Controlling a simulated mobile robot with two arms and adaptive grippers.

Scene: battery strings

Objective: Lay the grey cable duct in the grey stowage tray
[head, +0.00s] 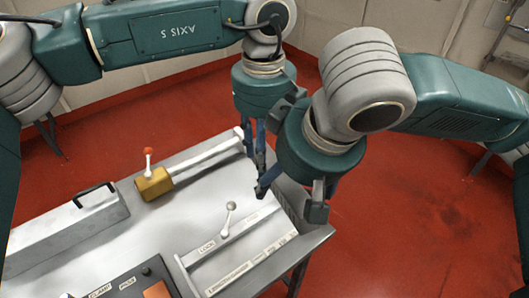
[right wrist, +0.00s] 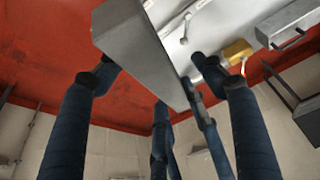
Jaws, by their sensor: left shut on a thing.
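A long grey box-shaped piece, which looks like the cable duct (right wrist: 140,50), crosses the right wrist view from the upper left to the middle. My left gripper (head: 252,142) is shut on its far end, its fingers also showing low in the right wrist view (right wrist: 176,97). My right gripper (head: 288,198) is open, its fingers wide apart on either side of the duct in the right wrist view (right wrist: 152,70). I cannot tell whether they touch it. In the head view the duct is mostly hidden by the grippers. I cannot make out the stowage tray for certain.
The pale bench (head: 140,225) carries an ochre block (head: 153,184) with a red-knobbed lever, a ball lever (head: 229,213) by a LOCK label, a long grey box (head: 65,238) with a black handle, and a dark panel (head: 125,285). Red floor lies beyond the bench's right end.

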